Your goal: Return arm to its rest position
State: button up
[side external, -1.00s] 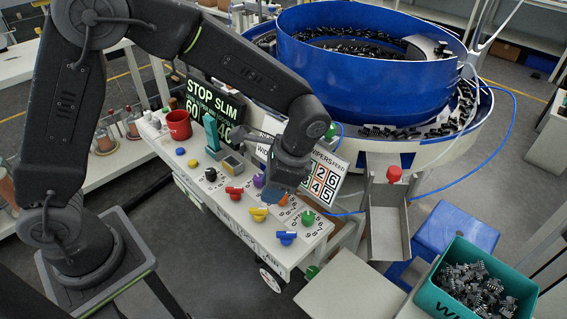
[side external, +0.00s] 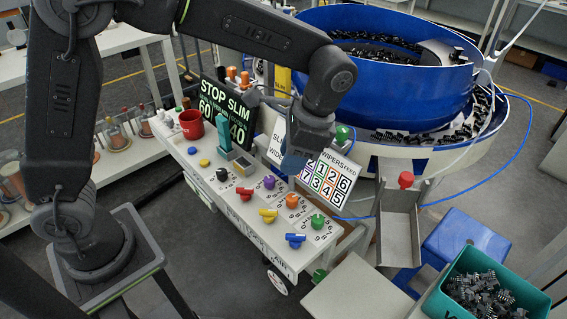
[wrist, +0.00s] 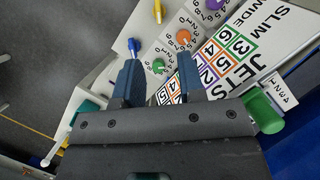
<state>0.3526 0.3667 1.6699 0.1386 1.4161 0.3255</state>
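My gripper (side external: 297,160) hangs above the right back part of the white control panel (side external: 250,226), in front of the number sign. In the wrist view its two blue fingers (wrist: 158,70) stand apart with nothing held between them. The panel carries several coloured knobs, among them a green knob (side external: 317,221), an orange knob (side external: 292,201) and a purple knob (side external: 269,182). The gripper is clear of these knobs. No marked rest position shows.
A white sign (side external: 331,183) with coloured numbers stands close to the gripper. A blue bowl feeder (side external: 385,95) stands behind it. A red cup (side external: 191,125) and a black display (side external: 227,112) are on the left. A teal bin (side external: 535,299) of black parts is at right.

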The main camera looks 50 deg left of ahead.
jog(key=s+a+r+n+t+h, duration=0.1)
jog(key=s+a+r+n+t, duration=0.2)
jog(key=s, duration=0.4)
jog(key=s+a+r+n+t+h, duration=0.1)
jog(key=s+a+r+n+t, duration=0.3)
jog(key=s+a, duration=0.3)
jog(key=shift+s+a+n+t+h, duration=0.35)
jog(key=shift+s+n+t, duration=0.1)
jog(key=shift+n+t, duration=0.15)
